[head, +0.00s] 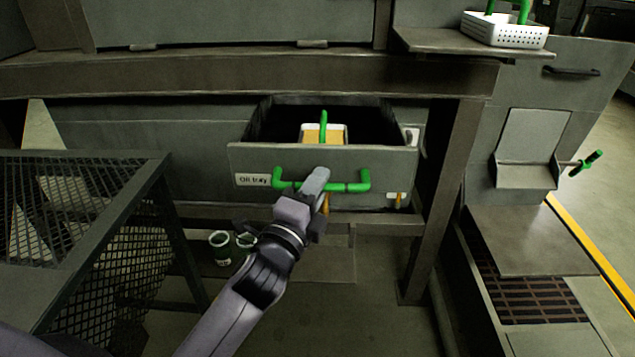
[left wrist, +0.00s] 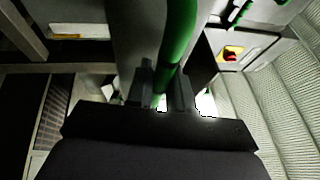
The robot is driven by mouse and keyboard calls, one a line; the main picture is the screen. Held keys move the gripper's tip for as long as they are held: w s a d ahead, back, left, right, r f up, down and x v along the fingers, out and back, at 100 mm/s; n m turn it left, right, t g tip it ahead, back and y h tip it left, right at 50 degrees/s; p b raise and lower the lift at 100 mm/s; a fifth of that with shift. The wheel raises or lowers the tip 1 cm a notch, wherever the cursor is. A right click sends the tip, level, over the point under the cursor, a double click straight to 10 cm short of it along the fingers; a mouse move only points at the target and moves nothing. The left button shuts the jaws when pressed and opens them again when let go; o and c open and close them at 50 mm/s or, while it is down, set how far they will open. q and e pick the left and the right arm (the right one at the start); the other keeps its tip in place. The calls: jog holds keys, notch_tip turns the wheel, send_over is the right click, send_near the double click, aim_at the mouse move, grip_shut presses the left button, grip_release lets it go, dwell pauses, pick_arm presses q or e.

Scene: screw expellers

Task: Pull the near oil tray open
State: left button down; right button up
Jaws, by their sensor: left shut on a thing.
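The oil tray (head: 330,160) is a grey drawer with an "Oil tray" label at its front left. It stands pulled out from the machine, and its dark inside shows. A green bar handle (head: 352,187) runs across its front; it also shows in the left wrist view (left wrist: 180,35). My left gripper (head: 318,186) is at the middle of the handle and shut on it. In the left wrist view the fingers (left wrist: 164,90) sit on both sides of the green bar. My right gripper is not in view.
A mesh-sided frame (head: 90,215) stands at left, a machine leg (head: 446,190) at right. A white perforated basket (head: 505,30) sits on the upper right shelf.

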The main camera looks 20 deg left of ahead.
pick_arm(q)
jog(key=c, duration=1.1)
grip_release()
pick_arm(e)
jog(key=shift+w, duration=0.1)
pick_arm(q)
jog(key=s+f, duration=0.1)
jog(key=s, duration=0.6)
jog(key=shift+a+f, duration=0.15)
jog(key=shift+a, duration=0.05)
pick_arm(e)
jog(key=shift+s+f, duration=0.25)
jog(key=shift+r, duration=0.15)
